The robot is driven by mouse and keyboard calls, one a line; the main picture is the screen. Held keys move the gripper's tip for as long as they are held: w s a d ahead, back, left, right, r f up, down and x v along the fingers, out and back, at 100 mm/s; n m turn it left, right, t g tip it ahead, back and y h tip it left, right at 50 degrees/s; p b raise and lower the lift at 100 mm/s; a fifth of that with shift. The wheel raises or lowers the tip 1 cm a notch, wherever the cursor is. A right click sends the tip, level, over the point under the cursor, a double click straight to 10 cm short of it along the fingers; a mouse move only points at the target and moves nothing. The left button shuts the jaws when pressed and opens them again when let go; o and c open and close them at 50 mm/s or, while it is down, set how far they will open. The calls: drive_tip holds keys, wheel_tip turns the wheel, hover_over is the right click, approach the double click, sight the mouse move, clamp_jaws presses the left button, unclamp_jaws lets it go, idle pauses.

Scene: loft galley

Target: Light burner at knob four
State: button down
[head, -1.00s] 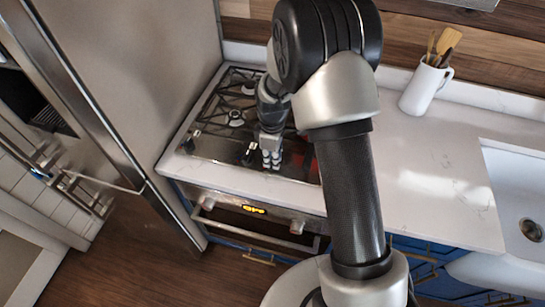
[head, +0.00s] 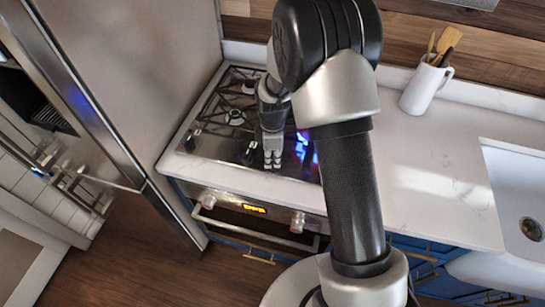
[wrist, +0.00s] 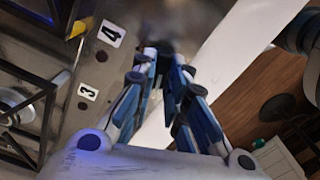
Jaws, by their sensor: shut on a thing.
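The gas hob (head: 205,146) is set in the white counter. Blue flames (head: 303,149) show at its right side, partly behind my arm. My gripper (head: 272,160) points down at the hob's front edge. In the wrist view my gripper (wrist: 165,60) has its blue-grey fingers closed together at knob four, which is mostly hidden and blurred between the tips. The label 4 (wrist: 111,33) is beside the fingertips, and the label 3 (wrist: 88,92) is farther along the panel. Another dark knob (head: 250,153) stands just left of my gripper.
Black pan grates (head: 245,88) stand on the hob. The oven front (head: 250,222) with a lit display is below. A tall steel fridge (head: 130,90) is close on the left. A white utensil jug (head: 424,86) and a sink (head: 520,200) are on the right.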

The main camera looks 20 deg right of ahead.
sight(273, 160)
drive_tip(key=c, duration=1.6)
unclamp_jaws()
wheel_tip(273, 160, up, 12)
